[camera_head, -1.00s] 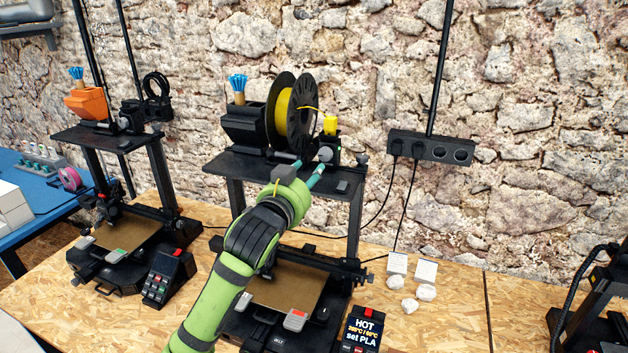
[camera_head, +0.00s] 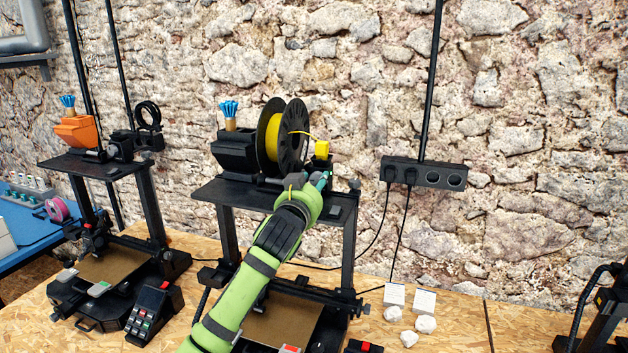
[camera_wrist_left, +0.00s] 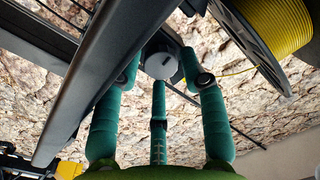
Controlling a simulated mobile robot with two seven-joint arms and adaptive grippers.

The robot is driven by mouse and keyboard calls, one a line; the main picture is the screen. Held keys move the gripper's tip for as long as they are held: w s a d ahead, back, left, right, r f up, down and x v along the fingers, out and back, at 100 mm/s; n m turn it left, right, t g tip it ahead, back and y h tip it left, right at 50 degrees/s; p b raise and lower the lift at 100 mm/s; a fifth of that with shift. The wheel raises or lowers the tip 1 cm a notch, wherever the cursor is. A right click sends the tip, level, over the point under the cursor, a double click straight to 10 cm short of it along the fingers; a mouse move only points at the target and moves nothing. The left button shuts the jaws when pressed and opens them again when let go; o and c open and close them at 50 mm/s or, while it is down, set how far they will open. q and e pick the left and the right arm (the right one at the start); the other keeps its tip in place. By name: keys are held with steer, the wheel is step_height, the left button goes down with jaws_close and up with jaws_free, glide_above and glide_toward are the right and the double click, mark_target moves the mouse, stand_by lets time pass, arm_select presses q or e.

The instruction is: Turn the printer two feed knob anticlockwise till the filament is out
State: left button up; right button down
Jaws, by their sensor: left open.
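Printer two is the middle printer, with a black top shelf (camera_head: 232,194) bearing a spool of yellow filament (camera_head: 273,138). A yellow strand runs from the spool to the yellow block (camera_head: 322,149) of the feeder. My left gripper (camera_head: 318,181) is up at the feeder and covers the knob in the head view. In the left wrist view, the round grey feed knob (camera_wrist_left: 160,65) sits between the teal fingers of my left gripper (camera_wrist_left: 160,78), which are open around it. The yellow strand (camera_wrist_left: 225,73) passes behind the fingers there. My right gripper is not in view.
Another printer with an orange holder (camera_head: 76,131) stands at the left. A power strip (camera_head: 424,173) with cables hangs on the stone wall at the right. Printer two's screen is cut off below.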

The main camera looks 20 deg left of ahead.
arm_select(q)
steer(key=shift+w, duration=0.15)
jaws_close()
steer(key=shift+f+n, duration=0.1)
steer(key=shift+n, duration=0.2)
steer(key=n, duration=0.3)
steer(key=shift+d+n, duration=0.1)
steer(key=shift+n, duration=0.3)
steer(key=n+p, duration=0.2)
steer(key=n, duration=0.2)
steer(key=shift+g+h, duration=0.3)
steer(key=n+p, duration=0.3)
steer(key=n, duration=0.2)
steer(key=shift+n, duration=0.3)
steer(key=n+h+p, duration=0.1)
steer(key=n+p, duration=0.1)
steer(key=n, duration=0.2)
steer(key=shift+n+p, duration=0.3)
steer(key=shift+n, duration=0.3)
